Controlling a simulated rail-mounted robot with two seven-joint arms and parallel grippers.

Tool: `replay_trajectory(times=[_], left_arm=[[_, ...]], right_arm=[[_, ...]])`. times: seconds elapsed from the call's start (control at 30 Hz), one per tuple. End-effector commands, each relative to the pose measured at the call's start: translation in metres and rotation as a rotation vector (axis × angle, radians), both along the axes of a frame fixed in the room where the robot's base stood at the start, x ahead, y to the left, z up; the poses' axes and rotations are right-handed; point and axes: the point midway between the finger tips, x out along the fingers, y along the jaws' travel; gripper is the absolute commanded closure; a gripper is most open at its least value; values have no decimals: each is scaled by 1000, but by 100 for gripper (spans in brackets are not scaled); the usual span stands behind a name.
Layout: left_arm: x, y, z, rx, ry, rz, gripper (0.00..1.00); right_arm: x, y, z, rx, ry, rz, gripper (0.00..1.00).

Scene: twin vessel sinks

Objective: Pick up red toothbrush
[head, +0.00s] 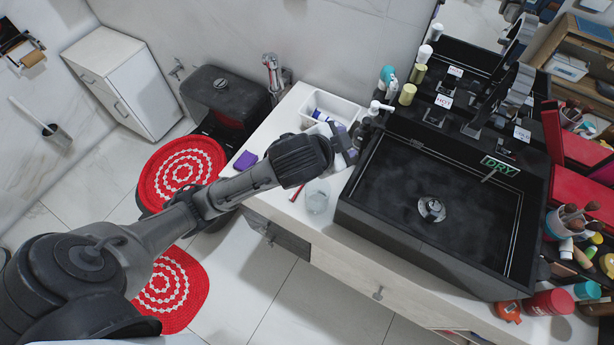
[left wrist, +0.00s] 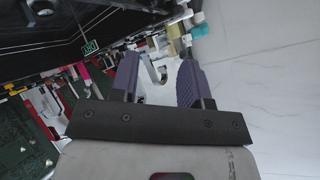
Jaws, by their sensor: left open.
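A thin red stick, which looks like the red toothbrush (head: 297,192), lies on the white counter in the head view. It is just left of a clear glass (head: 317,197), and part of it may be hidden by my left arm. My left gripper (head: 346,148) is above the counter, beyond and to the right of the red stick, close to the black sink's left corner. In the left wrist view its purple-padded fingers (left wrist: 158,82) are apart with nothing held between them. I cannot make out the toothbrush in that view. My right gripper is not in view.
The black sink (head: 362,215) fills the counter's middle. Bottles (head: 407,94) line the back. Cups and brushes (head: 565,222) crowd the right.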

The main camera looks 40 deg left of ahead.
Motion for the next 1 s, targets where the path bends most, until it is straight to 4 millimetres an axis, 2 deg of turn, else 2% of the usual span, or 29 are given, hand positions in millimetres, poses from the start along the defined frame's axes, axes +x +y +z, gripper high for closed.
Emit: replay_trajectory(times=[0.03,0.1,0.2,0.27,0.37,0.5,0.6,0.67,0.8,1.0], left_arm=[[16,4,15,45,-20,-13,57],[34,9,27,93,-13,-29,57],[56,23,34,145,40,-29,57],[68,36,31,161,100,-13,57],[80,67,10,139,270,55,57],[73,100,-35,9,535,204,57],[59,111,-65,-119,707,339,57],[50,113,-78,-202,797,432,57],[37,109,-88,-342,902,604,57],[32,106,-92,-416,919,725,57]], right_arm=[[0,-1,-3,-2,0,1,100],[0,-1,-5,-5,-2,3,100],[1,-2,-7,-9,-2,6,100],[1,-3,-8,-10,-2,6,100],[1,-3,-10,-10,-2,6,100],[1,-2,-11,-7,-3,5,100],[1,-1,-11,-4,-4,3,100],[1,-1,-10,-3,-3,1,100],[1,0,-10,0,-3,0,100],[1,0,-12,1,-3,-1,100]])
